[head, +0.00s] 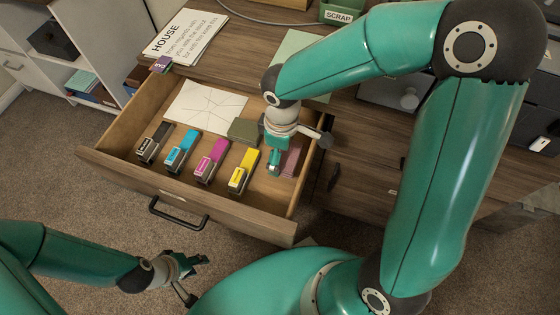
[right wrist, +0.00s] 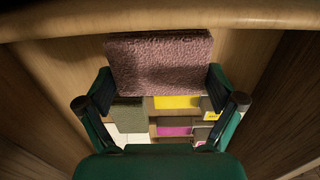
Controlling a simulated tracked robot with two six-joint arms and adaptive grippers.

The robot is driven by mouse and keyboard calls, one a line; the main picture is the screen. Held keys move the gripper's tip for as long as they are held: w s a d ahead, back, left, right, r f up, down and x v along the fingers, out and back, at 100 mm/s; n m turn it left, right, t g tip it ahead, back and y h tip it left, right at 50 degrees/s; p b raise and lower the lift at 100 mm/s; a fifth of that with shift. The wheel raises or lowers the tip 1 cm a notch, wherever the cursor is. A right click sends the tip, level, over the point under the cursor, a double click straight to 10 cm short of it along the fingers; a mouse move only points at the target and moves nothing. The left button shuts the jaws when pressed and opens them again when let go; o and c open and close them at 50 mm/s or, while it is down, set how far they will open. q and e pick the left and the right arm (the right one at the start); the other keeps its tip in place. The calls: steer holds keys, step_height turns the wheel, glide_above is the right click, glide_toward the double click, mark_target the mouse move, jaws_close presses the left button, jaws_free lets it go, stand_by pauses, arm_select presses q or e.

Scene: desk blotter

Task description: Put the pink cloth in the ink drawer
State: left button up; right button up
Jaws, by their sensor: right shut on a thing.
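The pink cloth (head: 291,161) is a folded, dusky pink pad at the right end of the open ink drawer (head: 190,192). My right gripper (head: 274,162) reaches down into the drawer and is shut on the cloth. In the right wrist view the cloth (right wrist: 160,62) spans the space between the two fingertips (right wrist: 160,84). Whether it touches the drawer floor I cannot tell. My left gripper (head: 192,277) is low at the left, in front of the drawer and away from it, with its fingers apart and empty.
The drawer also holds black (head: 153,142), cyan (head: 182,152), magenta (head: 211,161) and yellow (head: 244,171) ink pieces, a dark green block (head: 244,130) and a creased white sheet (head: 205,107). The drawer's right wall (head: 304,178) is close to my right gripper. A green SCRAP box (head: 340,14) stands behind.

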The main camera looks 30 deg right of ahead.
mark_target(281, 162)
step_height(281, 162, down, 4)
steer(key=shift+f+b, duration=0.1)
steer(key=shift+b, duration=0.55)
steer(key=o, duration=0.5)
steer(key=shift+o, duration=0.5)
